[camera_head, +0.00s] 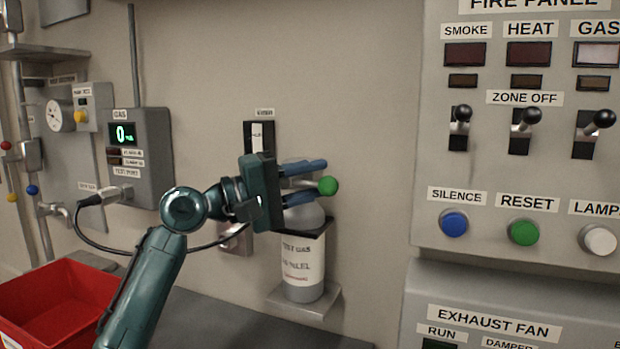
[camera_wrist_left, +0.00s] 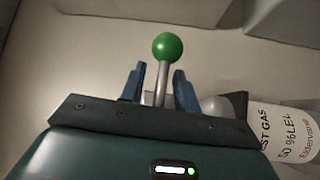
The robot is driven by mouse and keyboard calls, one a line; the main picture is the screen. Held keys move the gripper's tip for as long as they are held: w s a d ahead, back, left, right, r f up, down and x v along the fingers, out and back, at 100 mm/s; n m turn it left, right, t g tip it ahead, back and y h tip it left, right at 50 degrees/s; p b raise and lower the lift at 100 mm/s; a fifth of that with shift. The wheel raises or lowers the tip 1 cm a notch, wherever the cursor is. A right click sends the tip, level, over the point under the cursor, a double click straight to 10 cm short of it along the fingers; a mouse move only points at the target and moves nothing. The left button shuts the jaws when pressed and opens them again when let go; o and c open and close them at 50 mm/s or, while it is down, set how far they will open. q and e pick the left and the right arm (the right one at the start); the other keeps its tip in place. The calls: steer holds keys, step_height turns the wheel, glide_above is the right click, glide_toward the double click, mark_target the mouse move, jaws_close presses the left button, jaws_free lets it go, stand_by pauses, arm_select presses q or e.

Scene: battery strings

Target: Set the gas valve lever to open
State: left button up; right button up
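A lever with a green ball knob (camera_head: 328,186) stands out near the wall, by the test gas bottle (camera_head: 303,262). In the left wrist view, the green knob (camera_wrist_left: 167,46) tops a bare metal stem (camera_wrist_left: 162,84). My left gripper (camera_head: 306,183) has its two blue fingers apart, one on each side of the stem; it also shows in the left wrist view (camera_wrist_left: 160,84). Gaps show between stem and fingers, and the knob lies beyond the fingertips. The lever's base is hidden behind my gripper. No lever position marking is readable. My right gripper is out of view.
A grey gas detector (camera_head: 142,157) reading 0 hangs left, with a black hose (camera_head: 100,243) running from it. A red bin (camera_head: 58,302) stands lower left. The fire panel (camera_head: 430,150) with toggles and buttons is right. Bare wall (camera_head: 360,110) lies between.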

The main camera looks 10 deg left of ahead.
arm_select(q)
jaws_close()
stand_by(0.3)
